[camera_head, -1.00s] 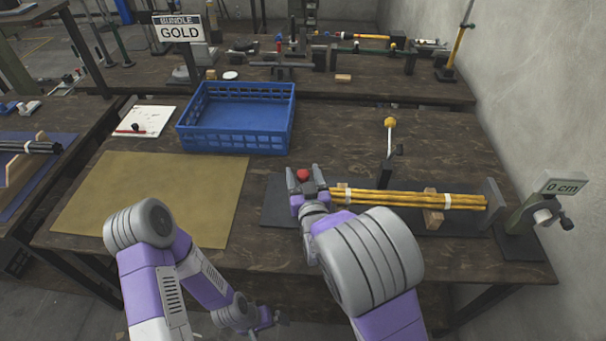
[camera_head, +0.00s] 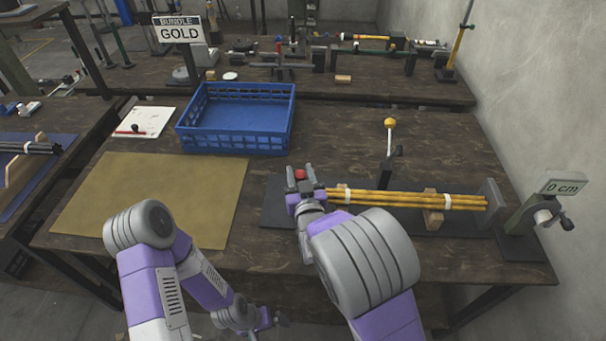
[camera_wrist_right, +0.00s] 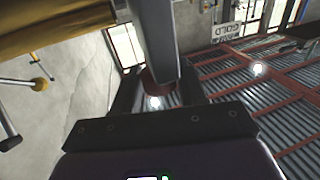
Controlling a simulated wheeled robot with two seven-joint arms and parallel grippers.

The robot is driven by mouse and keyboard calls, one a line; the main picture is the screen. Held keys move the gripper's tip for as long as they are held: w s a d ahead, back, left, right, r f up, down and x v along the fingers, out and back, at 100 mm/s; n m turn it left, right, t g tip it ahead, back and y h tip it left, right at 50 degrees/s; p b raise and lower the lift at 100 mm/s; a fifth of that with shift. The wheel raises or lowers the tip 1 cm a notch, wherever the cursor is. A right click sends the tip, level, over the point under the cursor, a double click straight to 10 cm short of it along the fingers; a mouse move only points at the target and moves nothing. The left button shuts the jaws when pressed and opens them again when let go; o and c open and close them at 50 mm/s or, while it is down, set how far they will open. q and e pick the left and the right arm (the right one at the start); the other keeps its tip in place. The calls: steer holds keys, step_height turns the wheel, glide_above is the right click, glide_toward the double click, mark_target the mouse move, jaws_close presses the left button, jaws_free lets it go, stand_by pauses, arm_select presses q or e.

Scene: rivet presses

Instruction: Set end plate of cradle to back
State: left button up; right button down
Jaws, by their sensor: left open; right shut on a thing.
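The cradle's dark base (camera_head: 275,208) lies on the right of the table. A bundle of gold rods (camera_head: 390,199) with white bands rests on its wooden blocks. A grey plate (camera_head: 492,195) stands at its right end. My right gripper (camera_head: 300,174) is at the cradle's left end, shut on a red knob. In the right wrist view the red knob (camera_wrist_right: 157,82) sits between the fingers, with a grey upright plate (camera_wrist_right: 154,35) in front. That end plate is mostly hidden in the head view. My left gripper (camera_head: 268,318) is open and empty, low near the table's front edge.
A display reading 0 cm (camera_head: 563,185) stands by a crank at the right. A lever with a yellow ball (camera_head: 390,123) rises behind the rods. An empty blue crate (camera_head: 235,152) and a tan mat (camera_head: 150,195) are left. A sign (camera_head: 179,29) reads BUNDLE GOLD.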

steer(key=a, duration=0.8)
steer(key=shift+w+a+b, duration=0.2)
steer(key=shift+w+b, duration=0.1)
steer(key=c, duration=1)
jaws_free()
steer(key=shift+o, duration=1.4)
steer(key=shift+a, duration=0.15)
steer(key=s+d+p, duration=0.1)
steer(key=s, duration=0.6)
steer(key=shift+s+d, duration=0.25)
steer(key=shift+r, duration=0.1)
